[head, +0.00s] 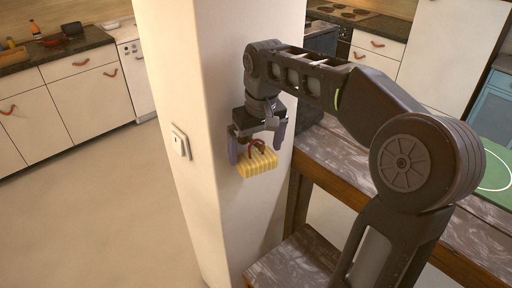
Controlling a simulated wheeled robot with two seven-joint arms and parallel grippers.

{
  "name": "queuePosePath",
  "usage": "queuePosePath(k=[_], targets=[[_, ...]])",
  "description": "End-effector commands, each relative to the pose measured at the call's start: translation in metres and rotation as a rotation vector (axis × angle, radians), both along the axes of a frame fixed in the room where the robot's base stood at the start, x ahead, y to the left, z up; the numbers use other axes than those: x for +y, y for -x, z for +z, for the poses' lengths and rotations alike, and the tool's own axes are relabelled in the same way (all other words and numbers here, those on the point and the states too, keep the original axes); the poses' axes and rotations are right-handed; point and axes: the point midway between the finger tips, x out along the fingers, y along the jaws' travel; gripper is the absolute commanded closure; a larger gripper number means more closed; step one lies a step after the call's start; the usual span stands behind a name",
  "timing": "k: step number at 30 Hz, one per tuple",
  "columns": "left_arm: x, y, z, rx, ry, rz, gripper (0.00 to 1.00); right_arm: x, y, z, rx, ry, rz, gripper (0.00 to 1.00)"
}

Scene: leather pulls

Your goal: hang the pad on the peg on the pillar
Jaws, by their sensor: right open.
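The pad is a yellow striped block (257,164) with a dark red loop (258,146) at its top. It is at the right face of the white pillar (225,215), well above the floor. My right gripper (257,146) is just above the pad, its two fingers apart on either side of the loop. The fingers do not appear to close on the loop or the pad. I cannot make out the peg; the gripper and loop cover that spot, so I cannot tell whether the loop is around it. My left gripper is not in view.
A wooden table (345,152) with a grey patterned top stands right of the pillar, under my right arm. A lower similar surface (292,262) is in front. Open floor (90,220) lies left; kitchen cabinets stand behind.

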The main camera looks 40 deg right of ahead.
Motion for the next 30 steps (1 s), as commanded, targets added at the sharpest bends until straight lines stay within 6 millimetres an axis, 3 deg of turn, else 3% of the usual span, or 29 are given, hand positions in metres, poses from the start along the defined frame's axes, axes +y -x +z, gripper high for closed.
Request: queuePosePath(k=[8, 15, 18, 30], targets=[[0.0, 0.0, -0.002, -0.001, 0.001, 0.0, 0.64, 0.0, 0.001, 0.014, -0.003, 0.001, 0.0, 0.0], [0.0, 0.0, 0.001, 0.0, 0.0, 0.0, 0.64, 0.001, 0.007, 0.055, -0.004, 0.001, 0.0, 0.0], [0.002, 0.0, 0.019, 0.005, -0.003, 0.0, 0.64, 0.002, 0.01, 0.072, 0.0, 0.0, 0.0, 0.0], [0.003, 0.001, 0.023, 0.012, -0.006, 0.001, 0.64, 0.002, 0.012, 0.077, 0.0, 0.0, 0.0, 0.0]])
